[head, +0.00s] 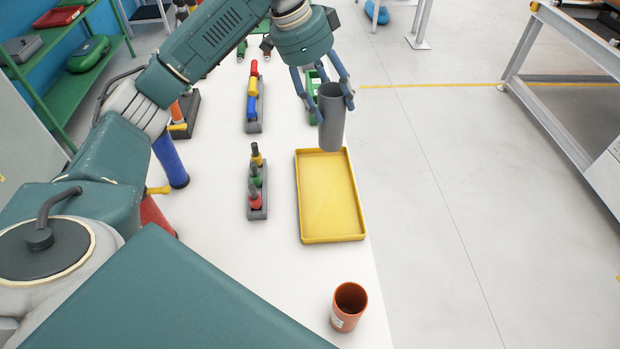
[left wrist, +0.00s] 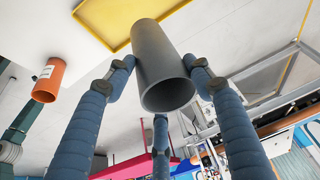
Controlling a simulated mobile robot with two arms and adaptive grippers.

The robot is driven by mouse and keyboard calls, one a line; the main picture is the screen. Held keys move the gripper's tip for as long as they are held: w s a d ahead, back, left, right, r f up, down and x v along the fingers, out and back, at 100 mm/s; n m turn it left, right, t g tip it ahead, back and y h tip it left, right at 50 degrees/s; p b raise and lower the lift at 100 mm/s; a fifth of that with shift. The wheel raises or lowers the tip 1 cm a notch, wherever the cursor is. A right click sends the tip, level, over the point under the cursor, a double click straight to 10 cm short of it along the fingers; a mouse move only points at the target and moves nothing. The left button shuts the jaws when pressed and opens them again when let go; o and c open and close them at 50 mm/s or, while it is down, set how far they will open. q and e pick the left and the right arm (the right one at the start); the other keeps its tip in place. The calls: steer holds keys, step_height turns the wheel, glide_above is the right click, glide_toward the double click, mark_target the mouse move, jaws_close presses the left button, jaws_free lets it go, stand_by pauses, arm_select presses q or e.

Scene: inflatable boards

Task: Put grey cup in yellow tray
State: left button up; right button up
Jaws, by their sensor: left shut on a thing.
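The grey cup (head: 331,122) is held in my left gripper (head: 326,92), above the far end of the yellow tray. In the left wrist view the fingers of my left gripper (left wrist: 160,85) close around the grey cup (left wrist: 160,55). The yellow tray (head: 333,240) lies on the white table and looks empty. It also shows in the left wrist view (left wrist: 110,40), partly hidden behind the cup. My right gripper is not in view.
An orange cup (head: 348,308) stands on the white table (head: 265,270) near its front right. Holders with coloured pieces (head: 256,190) (head: 253,105) stand left of the tray. A green item (head: 313,92) is behind the gripper. The table's right edge runs close beside the tray.

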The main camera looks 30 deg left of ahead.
arm_select(q)
steer(key=shift+a, duration=0.1)
step_height(320, 180, down, 19)
steer(key=p, duration=0.4)
steer(key=shift+d+f, duration=0.15)
steer(key=shift+d, duration=0.1)
steer(key=o, duration=1.1)
steer(key=b+v, duration=0.2)
steer(key=v, duration=1)
steer(key=shift+d+b, duration=0.1)
steer(key=shift+b, duration=0.2)
